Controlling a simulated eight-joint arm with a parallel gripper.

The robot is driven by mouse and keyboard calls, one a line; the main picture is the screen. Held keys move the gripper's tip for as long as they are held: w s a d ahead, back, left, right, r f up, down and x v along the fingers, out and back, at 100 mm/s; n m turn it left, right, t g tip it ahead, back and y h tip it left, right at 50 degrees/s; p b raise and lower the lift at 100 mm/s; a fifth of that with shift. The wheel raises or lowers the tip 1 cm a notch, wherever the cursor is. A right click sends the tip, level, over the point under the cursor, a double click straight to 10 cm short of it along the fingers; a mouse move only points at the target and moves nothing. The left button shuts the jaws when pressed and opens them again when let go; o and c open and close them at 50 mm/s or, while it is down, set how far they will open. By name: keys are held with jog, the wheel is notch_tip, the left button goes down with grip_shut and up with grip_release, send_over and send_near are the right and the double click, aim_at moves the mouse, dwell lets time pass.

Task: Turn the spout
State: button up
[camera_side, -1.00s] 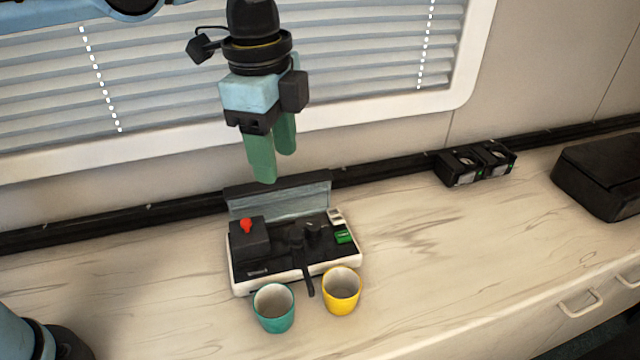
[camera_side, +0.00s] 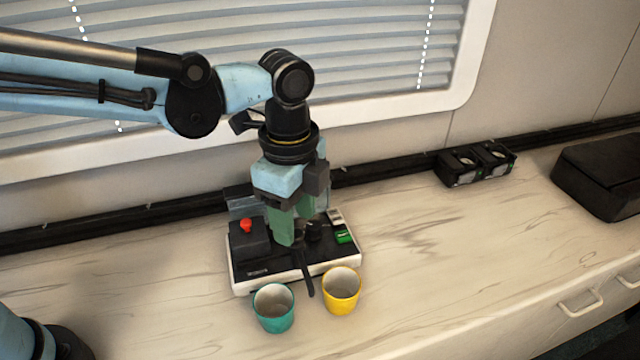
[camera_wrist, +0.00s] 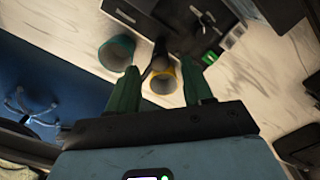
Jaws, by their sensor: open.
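The black spout (camera_side: 306,276) sticks out of the front of a low black-and-white machine (camera_side: 268,279), its end between two cups. A teal cup (camera_side: 275,308) stands left of it and a yellow cup (camera_side: 342,291) right of it. My gripper (camera_side: 301,232) is low over the middle of the machine, pointing down, its green fingers apart. The spout's rear part is partly hidden by the fingers. In the wrist view the spout (camera_wrist: 159,54) shows between the open fingertips (camera_wrist: 160,68), with the cups nearby; I cannot tell whether the fingers touch it.
A red knob (camera_side: 246,226) sits on the machine's raised left block, and a green switch (camera_side: 344,237) on its right. A raised lid stands behind. The counter between is clear.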

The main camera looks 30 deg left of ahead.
jog(key=shift+f, duration=0.9)
grip_shut()
